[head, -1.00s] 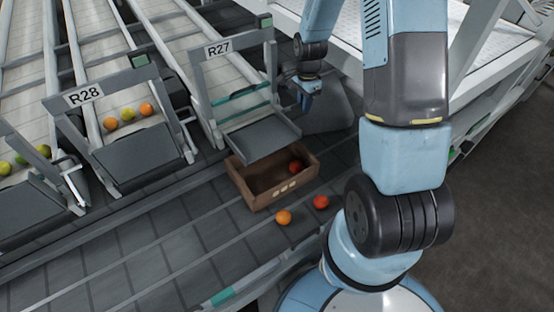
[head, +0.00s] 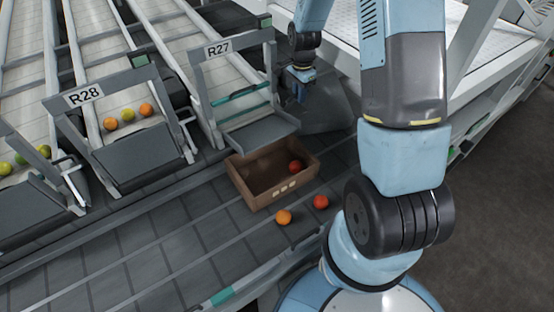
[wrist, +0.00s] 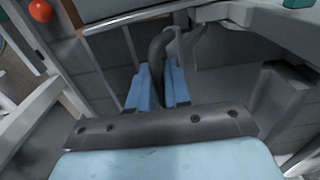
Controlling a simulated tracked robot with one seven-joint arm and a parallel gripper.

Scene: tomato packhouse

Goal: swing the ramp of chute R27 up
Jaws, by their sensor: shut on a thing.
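Chute R27 carries its sign (head: 218,50) on a grey frame. Its grey ramp (head: 262,131) juts out over a brown crate, with its outer edge above the crate's back part. My gripper (head: 300,89) is at the right side of the ramp. In the wrist view the blue fingers (wrist: 158,88) are shut on a curved grey lever (wrist: 158,52), which rises between them. In the head view the lever is too small to make out.
The brown crate (head: 250,198) holds a red tomato (head: 295,167). An orange tomato (head: 284,217) and a red one (head: 320,202) lie on the dark belt beside it. Chute R28 (head: 85,95) stands to the left with several fruits behind its ramp.

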